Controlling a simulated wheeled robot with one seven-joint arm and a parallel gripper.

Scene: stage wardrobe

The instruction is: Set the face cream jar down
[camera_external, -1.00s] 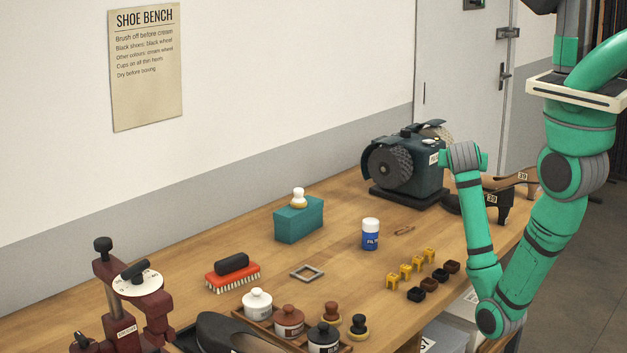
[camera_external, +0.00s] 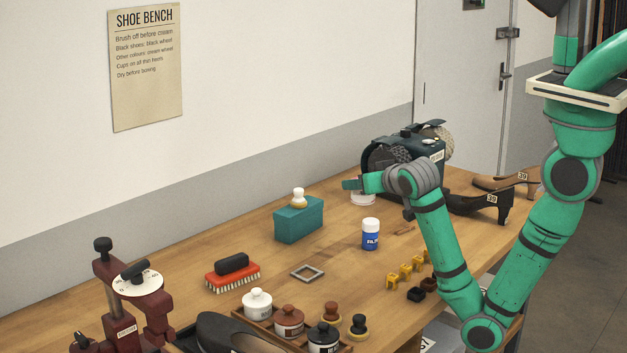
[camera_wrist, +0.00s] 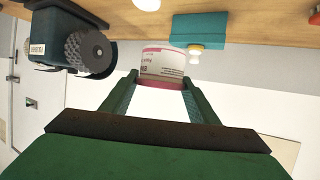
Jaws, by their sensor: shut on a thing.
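The face cream jar (camera_wrist: 162,66) is white with a pink band and a printed label, and it sits between my gripper's fingertips in the wrist view. My gripper (camera_wrist: 158,84) is shut on it. In the external view my gripper (camera_external: 353,184) points left in front of the polishing machine, and the pale jar (camera_external: 363,199) shows partly beneath it. The wooden bench (camera_external: 330,220) lies below. I cannot tell whether the jar touches the bench top.
The dark polishing machine (camera_external: 428,147) stands close behind my gripper. A teal box (camera_external: 299,222) with a white-knobbed brush on top stands to the left. A blue and white can (camera_external: 370,235) stands in front. Bare wood lies between the box and the machine.

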